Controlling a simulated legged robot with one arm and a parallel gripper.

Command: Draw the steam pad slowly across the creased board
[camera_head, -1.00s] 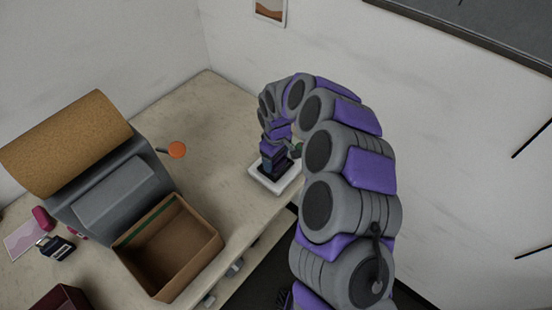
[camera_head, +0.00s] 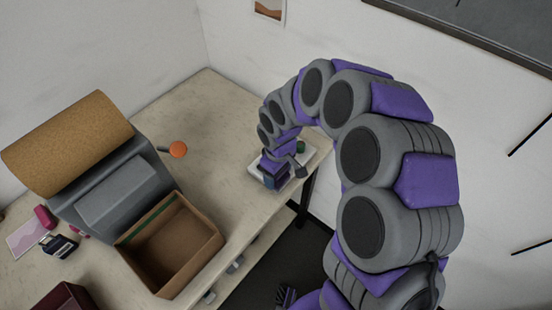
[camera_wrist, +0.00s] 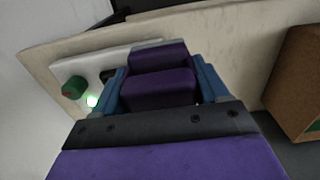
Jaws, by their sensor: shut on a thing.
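My gripper (camera_head: 275,177) is at the far right end of the table, over the near side of a white tray (camera_head: 254,171). In the wrist view its two blue fingers (camera_wrist: 160,70) are shut on a dark purple block (camera_wrist: 158,90) with a greyish far end, which looks like the steam pad. The white tray (camera_wrist: 85,66) lies beyond the block and has a green knob (camera_wrist: 74,88) and a lit green lamp (camera_wrist: 92,101). I cannot tell whether the block touches the tray. No board with clear creases shows; a grey sloped stand (camera_head: 125,195) carries a cork-coloured curved sheet (camera_head: 68,145).
An open brown box (camera_head: 172,245) stands at the table's front edge, right of the stand. An orange round-headed thing (camera_head: 178,149) lies behind it. A dark bottle (camera_head: 60,246) is at left.

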